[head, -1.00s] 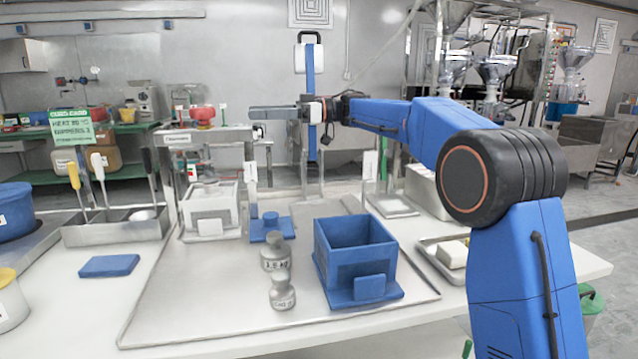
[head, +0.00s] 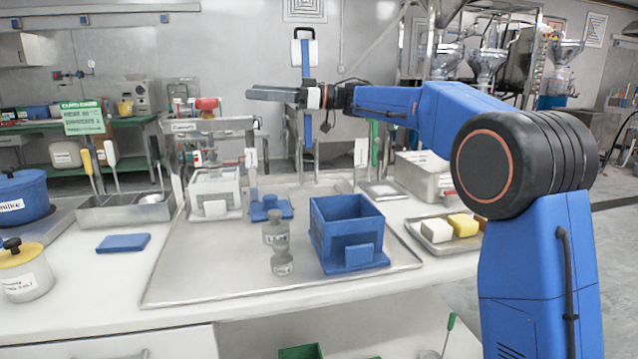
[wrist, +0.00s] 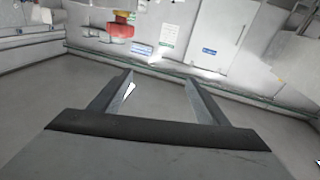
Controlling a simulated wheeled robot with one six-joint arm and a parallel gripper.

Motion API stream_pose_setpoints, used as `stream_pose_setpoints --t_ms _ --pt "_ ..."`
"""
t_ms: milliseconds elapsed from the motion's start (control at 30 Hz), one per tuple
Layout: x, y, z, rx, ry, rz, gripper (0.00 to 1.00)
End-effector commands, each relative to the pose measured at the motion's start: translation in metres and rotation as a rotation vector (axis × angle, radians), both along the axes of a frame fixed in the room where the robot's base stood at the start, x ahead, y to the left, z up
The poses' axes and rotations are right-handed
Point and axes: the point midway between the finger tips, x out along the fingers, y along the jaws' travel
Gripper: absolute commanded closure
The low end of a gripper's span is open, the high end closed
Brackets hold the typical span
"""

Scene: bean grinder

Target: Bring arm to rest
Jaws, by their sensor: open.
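My gripper (head: 276,94) is held up above the back part of the table, pointing left, with my blue arm reaching in from the right. In the wrist view, its two fingers (wrist: 158,92) stand apart with nothing between them. Beyond the fingers the wrist view shows floor and a far wall. My gripper touches nothing that I can see.
Below stand a blue open box (head: 347,232), grey weights (head: 277,240) and a white box (head: 214,192) on a metal tray (head: 200,290). A metal stand (head: 212,126) rises left of my gripper. A tray (head: 432,243) with blocks lies right.

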Motion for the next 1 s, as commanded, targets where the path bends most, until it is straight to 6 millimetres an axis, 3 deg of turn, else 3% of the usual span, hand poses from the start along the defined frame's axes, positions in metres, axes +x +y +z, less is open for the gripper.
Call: stream_pose_setpoints --t_ms 267,367,567,767,867,1000 --pt "0.01 -0.034 0.037 0.092 -0.05 -0.23 0.31" --pt "0.016 -0.058 0.051 0.128 -0.067 -0.363 0.31" --pt "0.021 -0.131 0.067 0.168 -0.081 -0.699 0.31" --pt "0.009 -0.217 0.05 0.133 -0.039 -1.024 0.31" --pt "-0.005 -0.261 0.029 0.087 0.001 -1.173 0.31" --pt "-0.036 -0.318 -0.014 -0.01 0.084 -1.357 0.31"
